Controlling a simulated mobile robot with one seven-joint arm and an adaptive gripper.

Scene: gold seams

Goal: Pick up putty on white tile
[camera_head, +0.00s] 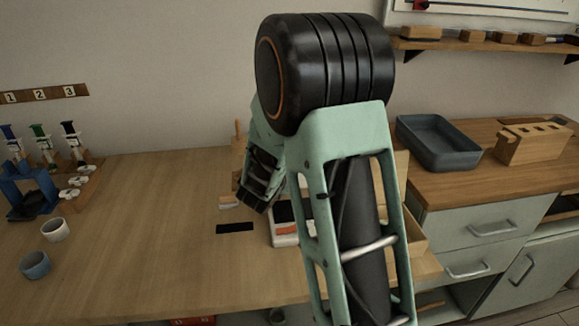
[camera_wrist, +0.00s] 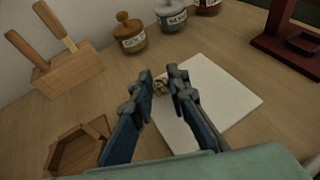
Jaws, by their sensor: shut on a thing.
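In the wrist view, a white tile (camera_wrist: 222,92) lies flat on the wooden table. A small brownish lump of putty (camera_wrist: 159,88) shows between the fingertips of my gripper (camera_wrist: 166,80), over the tile's left part. My gripper is shut on the putty; the fingers partly cover it. I cannot tell whether the putty still touches the tile. In the head view my arm hides the gripper's tips, the putty and most of the tile area.
In the wrist view, a wooden block with handled tools (camera_wrist: 55,65) and a hexagonal wooden tray (camera_wrist: 78,148) stand left. Lidded jars (camera_wrist: 130,35) are behind; a dark red stand (camera_wrist: 290,40) is right. In the head view, cups (camera_head: 54,230) sit left and a grey bin (camera_head: 437,143) right.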

